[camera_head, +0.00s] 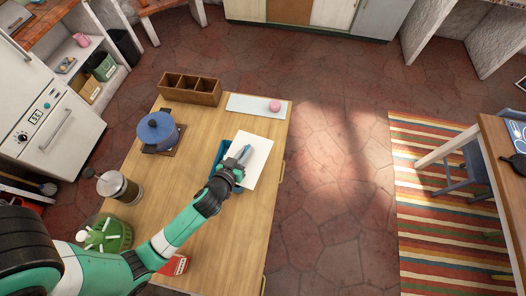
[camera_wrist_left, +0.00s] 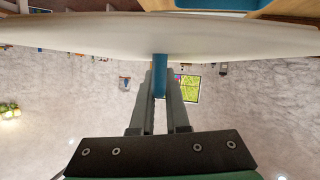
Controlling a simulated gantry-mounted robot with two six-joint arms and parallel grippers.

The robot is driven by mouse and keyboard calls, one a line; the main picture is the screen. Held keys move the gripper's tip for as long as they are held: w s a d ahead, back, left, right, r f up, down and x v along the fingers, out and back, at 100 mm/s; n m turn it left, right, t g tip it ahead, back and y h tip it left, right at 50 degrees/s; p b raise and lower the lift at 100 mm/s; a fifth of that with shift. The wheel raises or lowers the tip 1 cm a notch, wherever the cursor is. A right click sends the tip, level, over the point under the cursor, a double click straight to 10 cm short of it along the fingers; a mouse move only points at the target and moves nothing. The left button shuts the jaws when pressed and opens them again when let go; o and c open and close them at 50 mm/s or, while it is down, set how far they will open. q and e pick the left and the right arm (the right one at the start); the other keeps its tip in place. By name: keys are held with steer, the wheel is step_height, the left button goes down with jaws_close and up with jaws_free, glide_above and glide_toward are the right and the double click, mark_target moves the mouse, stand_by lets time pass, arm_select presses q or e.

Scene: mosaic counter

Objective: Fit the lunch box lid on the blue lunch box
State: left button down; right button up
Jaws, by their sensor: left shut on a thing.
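My left gripper (camera_head: 236,168) is shut on the blue handle (camera_wrist_left: 160,68) of the white lunch box lid (camera_head: 258,157). In the left wrist view the lid (camera_wrist_left: 160,35) spans the picture above my fingers. The blue lunch box (camera_head: 215,161) is on the wooden counter, partly hidden by the lid and my gripper. In the head view the lid covers the box's right part and sticks out to the right and back. I cannot tell how high the lid is above the box. My right gripper is not in view.
On the counter (camera_head: 225,230) are a brown divided box (camera_head: 190,89), a pale board (camera_head: 246,105) with a pink object (camera_head: 274,106), a blue pot (camera_head: 157,130), a glass jar (camera_head: 120,190) and a green round holder (camera_head: 105,234). The counter's front right is clear.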

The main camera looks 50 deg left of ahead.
mark_target(229, 155)
arm_select(q)
steer(key=shift+n+g+y, duration=0.6)
steer(key=shift+n+y, duration=0.3)
steer(key=s+a, duration=0.1)
steer(key=a, duration=0.1)
steer(key=s+a, duration=0.1)
steer(key=s+a+f, duration=0.1)
steer(key=s+a, duration=0.1)
steer(key=shift+a+f, duration=0.1)
steer(key=shift+a, duration=0.25)
step_height(229, 155, down, 5)
steer(key=b, duration=0.4)
steer(key=shift+f+b, duration=0.55)
steer(key=shift+b, duration=0.1)
steer(key=shift+f+b, duration=0.6)
steer(key=shift+b, duration=0.3)
steer(key=c, duration=0.8)
jaws_free()
steer(key=shift+c, duration=0.2)
steer(key=shift+s, duration=0.1)
